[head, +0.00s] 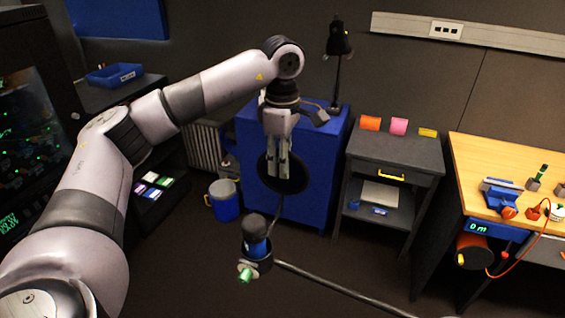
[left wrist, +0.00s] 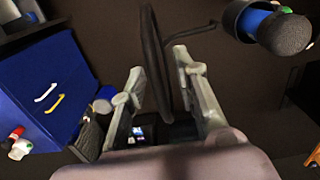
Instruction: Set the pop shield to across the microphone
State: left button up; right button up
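The pop shield (head: 297,180) is a thin black disc in front of the blue cabinet in the head view. In the left wrist view the pop shield (left wrist: 152,50) shows nearly edge-on between my fingers. A thin stem joins it to the microphone (head: 256,238), which has a dark head and blue body on a boom. The microphone (left wrist: 275,28) is at the upper right in the left wrist view, apart from the disc. My left gripper (head: 278,176) points down at the disc; its fingers (left wrist: 160,62) are apart, with visible gaps beside the rim. My right gripper is not in view.
The boom (head: 340,286) runs to the lower right. The blue cabinet (head: 318,150) stands behind the disc with a black lamp (head: 339,42) on it. A blue bucket (head: 224,202), a grey side table (head: 395,152) and a wooden bench (head: 480,160) stand around.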

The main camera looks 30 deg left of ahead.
pick_arm(q)
jog(key=shift+f, duration=0.8)
jog(key=shift+c, duration=0.3)
grip_shut()
